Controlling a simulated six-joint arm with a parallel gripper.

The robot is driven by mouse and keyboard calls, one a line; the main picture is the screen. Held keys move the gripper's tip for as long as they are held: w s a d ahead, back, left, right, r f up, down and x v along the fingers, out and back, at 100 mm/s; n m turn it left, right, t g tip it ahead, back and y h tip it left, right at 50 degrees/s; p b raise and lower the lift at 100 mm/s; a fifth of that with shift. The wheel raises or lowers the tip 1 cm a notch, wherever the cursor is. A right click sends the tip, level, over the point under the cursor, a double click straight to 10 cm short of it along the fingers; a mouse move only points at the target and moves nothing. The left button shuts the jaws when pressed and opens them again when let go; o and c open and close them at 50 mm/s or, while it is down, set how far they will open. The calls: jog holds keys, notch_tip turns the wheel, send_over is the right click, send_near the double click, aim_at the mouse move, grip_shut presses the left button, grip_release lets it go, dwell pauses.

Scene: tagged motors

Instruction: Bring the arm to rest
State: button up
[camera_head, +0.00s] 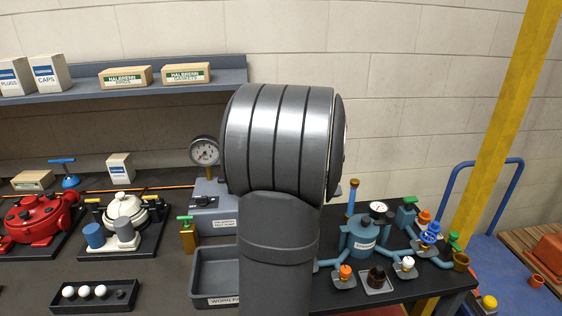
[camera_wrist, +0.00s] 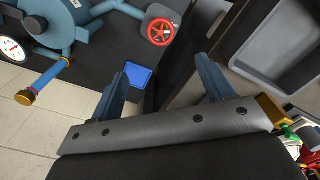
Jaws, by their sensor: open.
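My gripper (camera_wrist: 162,82) shows in the wrist view with its two blue-grey fingers spread apart and nothing between them. Beyond the fingers are a dark bench top and a small bright blue square (camera_wrist: 138,75). In the head view my grey arm stands upright across the middle of the picture, and the gripper itself cannot be made out there. The arm hides part of the bench, including part of the grey pump box (camera_head: 212,212) and the grey worn-parts tray (camera_head: 212,270).
A teal tank (camera_head: 364,238) with a gauge and several coloured valves stands right of my arm. A red motor (camera_head: 38,218) and a white one (camera_head: 124,212) are at left. A black holder (camera_head: 118,300) with white balls lies in front. Boxes line the shelf (camera_head: 120,88).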

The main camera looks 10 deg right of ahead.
notch_tip(320, 180, down, 17)
jog(key=shift+r, duration=0.15)
dwell(0.5)
notch_tip(320, 180, up, 18)
notch_tip(320, 180, down, 18)
jog(key=shift+r, duration=0.25)
jog(key=shift+f, duration=0.3)
jog(key=m, duration=0.9)
jog(key=shift+a, duration=0.1)
jog(key=m, duration=0.3)
jog(key=shift+m, duration=0.4)
jog(key=m, duration=0.4)
jog(key=shift+a, duration=0.1)
